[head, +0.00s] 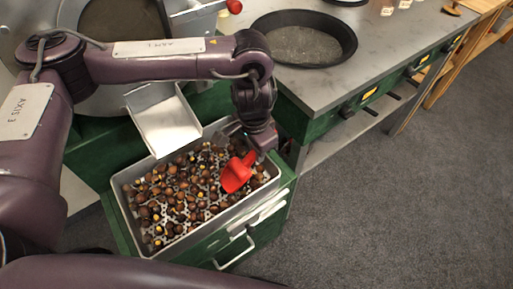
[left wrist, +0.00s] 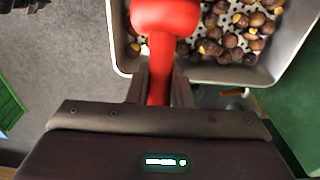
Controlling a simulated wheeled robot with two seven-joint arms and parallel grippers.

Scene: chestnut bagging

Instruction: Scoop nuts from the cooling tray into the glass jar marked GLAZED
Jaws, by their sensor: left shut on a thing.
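The cooling tray (head: 127,190) is a grey metal tray with a perforated floor, holding many brown chestnuts, some showing yellow. My left gripper (head: 257,152) is over the tray's right end, shut on the handle of a red scoop (head: 237,174). The scoop's bowl is over the nuts; I cannot tell whether it touches them or holds any. In the left wrist view the red scoop (left wrist: 160,60) runs up between the two fingers (left wrist: 160,88), with its bowl at the tray's edge. Small jars (head: 387,7) are cut off at the top; no GLAZED marking is readable. My right gripper is out of view.
The tray rests on a green cabinet (head: 205,262) with a handle. A metal chute (head: 166,125) slopes towards the tray's back. A dark round pan (head: 340,50) sits on the grey counter (head: 400,45). The floor at right is clear.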

